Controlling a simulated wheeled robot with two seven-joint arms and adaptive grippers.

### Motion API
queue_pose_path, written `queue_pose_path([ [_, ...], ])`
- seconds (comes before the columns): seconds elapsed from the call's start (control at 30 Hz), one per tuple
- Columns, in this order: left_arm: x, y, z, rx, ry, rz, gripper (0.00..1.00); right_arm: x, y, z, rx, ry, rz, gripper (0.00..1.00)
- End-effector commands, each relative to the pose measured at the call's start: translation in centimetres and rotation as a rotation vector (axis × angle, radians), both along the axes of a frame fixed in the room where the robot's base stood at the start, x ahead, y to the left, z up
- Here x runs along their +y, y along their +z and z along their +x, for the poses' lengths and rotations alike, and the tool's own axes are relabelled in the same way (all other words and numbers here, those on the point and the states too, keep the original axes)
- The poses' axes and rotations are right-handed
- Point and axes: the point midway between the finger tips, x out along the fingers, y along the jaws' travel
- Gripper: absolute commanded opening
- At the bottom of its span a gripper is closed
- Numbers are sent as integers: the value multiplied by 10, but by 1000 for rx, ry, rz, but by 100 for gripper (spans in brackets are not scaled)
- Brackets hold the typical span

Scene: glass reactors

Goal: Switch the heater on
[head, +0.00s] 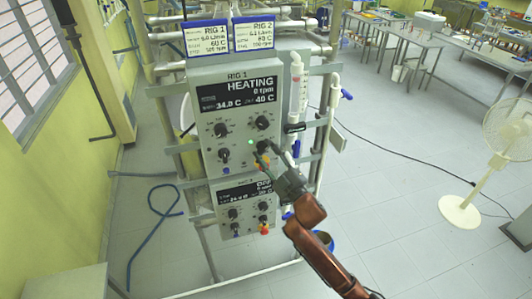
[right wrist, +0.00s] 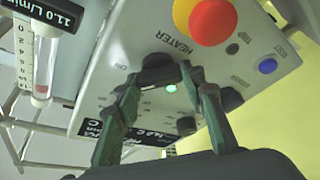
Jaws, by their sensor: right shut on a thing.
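The RIG 1 control panel (head: 228,150) is a grey box on the frame. My right gripper (head: 264,152) is at the panel's lower right. In the right wrist view its fingers (right wrist: 160,80) are shut around the black heater knob (right wrist: 158,61), beside the word HEATER. In the head view the gripper mostly hides this knob. My left gripper is not in view.
A red and yellow stop button (right wrist: 208,18) sits close to the heater knob. A second panel (head: 245,206) hangs below. A flow tube (head: 296,85) stands right of the panel. Open floor lies right, with a white fan (head: 480,165).

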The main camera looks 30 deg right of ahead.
Motion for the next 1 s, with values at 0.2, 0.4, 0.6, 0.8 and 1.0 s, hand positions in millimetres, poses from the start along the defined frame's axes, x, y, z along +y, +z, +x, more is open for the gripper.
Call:
queue_pose_path([
  [0.2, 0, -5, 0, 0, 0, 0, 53, 0, -2, 0, -47, 0, 202, 13],
  [0.4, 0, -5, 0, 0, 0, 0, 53, 1, -1, 0, -71, 0, 302, 13],
  [0.6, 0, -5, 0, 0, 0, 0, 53, 1, -1, 0, -76, 0, 317, 13],
  [0.8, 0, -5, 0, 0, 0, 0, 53, 1, -1, 0, -75, 1, 315, 39],
  [1.0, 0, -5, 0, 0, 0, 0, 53, 1, -1, 0, -75, 0, 315, 53],
])
